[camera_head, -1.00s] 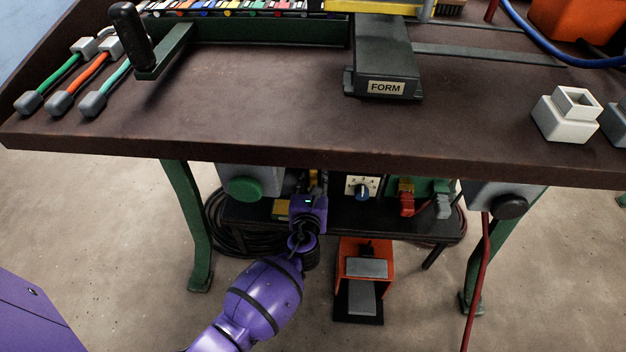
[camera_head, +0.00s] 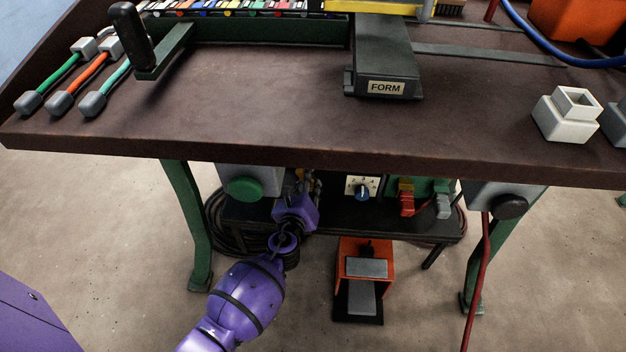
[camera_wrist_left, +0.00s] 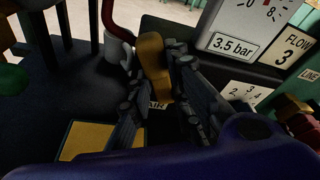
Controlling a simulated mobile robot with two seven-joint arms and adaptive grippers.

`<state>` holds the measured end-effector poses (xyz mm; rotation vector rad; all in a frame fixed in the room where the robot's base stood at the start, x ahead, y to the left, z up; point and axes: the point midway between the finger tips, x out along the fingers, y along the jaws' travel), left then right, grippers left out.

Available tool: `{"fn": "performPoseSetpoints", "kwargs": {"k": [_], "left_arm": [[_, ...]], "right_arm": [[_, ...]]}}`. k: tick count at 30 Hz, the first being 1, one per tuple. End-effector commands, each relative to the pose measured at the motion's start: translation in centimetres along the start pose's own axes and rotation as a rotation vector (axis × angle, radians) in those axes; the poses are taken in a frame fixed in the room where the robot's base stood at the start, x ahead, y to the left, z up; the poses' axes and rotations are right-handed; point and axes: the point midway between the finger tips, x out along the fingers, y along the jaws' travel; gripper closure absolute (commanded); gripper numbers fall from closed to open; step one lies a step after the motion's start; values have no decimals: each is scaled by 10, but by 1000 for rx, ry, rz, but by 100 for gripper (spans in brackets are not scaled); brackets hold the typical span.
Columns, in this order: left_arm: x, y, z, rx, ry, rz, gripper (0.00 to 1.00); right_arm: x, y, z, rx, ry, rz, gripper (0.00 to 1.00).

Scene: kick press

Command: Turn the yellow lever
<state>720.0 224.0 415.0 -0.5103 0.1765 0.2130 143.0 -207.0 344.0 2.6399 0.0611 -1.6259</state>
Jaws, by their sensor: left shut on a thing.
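The yellow lever (camera_wrist_left: 153,62) stands between the two dark fingers of my left gripper (camera_wrist_left: 158,82) in the left wrist view, and the gripper is shut on it. A label partly reading AIR lies behind the fingers. In the head view my left gripper (camera_head: 309,184) reaches under the front edge of the bench, over the low shelf. There the lever is mostly hidden by the wrist and the bench. My right gripper is in neither view.
The bench top (camera_head: 250,110) overhangs the shelf. A dial box (camera_head: 361,188) and red and grey levers on a green block (camera_head: 432,187) stand right of the gripper. A green button (camera_head: 244,188) is at left. An orange foot pedal (camera_head: 364,262) stands on the floor below.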

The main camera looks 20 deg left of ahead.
Motion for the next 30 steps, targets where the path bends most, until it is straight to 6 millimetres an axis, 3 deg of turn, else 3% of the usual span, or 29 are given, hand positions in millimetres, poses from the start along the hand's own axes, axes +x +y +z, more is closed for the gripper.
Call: {"fn": "performPoseSetpoints", "kwargs": {"k": [4,5,8,18,30], "left_arm": [[0,0,0,1,0,0,100],[0,0,0,1,0,0,80],[0,0,0,2,0,0,67],[-2,0,-1,3,0,1,67],[-32,0,-8,4,0,1,67]], "right_arm": [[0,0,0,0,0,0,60],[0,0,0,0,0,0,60],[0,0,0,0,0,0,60],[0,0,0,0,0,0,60],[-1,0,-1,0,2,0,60]]}}
